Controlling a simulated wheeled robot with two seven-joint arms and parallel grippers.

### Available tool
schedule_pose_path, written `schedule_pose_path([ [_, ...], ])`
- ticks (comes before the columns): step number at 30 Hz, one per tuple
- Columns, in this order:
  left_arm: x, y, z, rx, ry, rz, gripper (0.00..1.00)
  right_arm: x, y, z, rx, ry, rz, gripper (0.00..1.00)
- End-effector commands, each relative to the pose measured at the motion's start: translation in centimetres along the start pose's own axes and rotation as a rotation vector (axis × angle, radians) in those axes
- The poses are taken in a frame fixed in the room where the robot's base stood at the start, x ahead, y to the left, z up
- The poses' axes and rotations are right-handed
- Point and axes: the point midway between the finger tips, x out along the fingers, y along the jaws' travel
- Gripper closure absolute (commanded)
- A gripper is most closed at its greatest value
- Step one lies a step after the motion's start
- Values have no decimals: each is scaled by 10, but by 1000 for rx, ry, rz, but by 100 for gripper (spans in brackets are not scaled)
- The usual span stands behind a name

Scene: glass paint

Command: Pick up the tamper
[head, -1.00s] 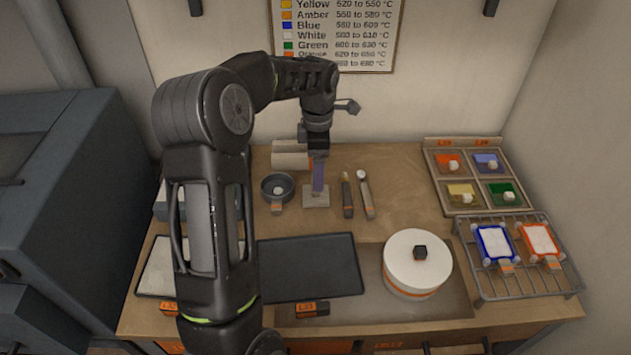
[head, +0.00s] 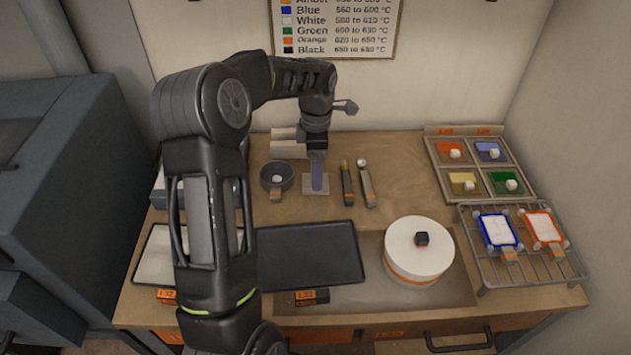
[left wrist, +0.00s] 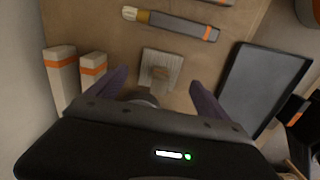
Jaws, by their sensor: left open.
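The tamper (head: 309,185) stands on the workbench, a pale square plate with a short upright handle, between the grey bowl and the brush. In the left wrist view its plate (left wrist: 165,60) and handle (left wrist: 160,75) show ahead of the jaws. My left gripper (head: 318,172) points down over the tamper. Its purple fingers (left wrist: 158,95) are spread apart, one on each side of the handle's line, with nothing held. The fingers hide part of the tamper in the head view. My right gripper is not in view.
The bowl (head: 267,174) is close left of the tamper; the brush (head: 347,187) and a scoop (head: 366,187) are close right. Pale blocks (head: 285,147) stand behind. A dark tray (head: 310,255) and a white round container (head: 416,243) lie in front.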

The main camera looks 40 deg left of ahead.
Motion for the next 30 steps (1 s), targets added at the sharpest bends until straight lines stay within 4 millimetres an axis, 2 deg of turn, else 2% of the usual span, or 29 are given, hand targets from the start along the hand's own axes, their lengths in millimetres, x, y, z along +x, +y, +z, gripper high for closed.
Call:
schedule_pose_path([
  [1, 14, 0, -2, -1, 1, -2, 11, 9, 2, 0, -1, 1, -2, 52],
  [3, 25, -1, -3, -1, 0, -2, 11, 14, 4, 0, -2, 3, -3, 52],
  [7, 38, 0, -3, 0, 1, -1, 11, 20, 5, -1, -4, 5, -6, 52],
  [26, 38, 0, -2, 0, 0, 0, 11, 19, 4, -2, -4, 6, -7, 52],
  [30, 38, 0, -2, 0, 0, 0, 21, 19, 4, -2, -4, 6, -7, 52],
])
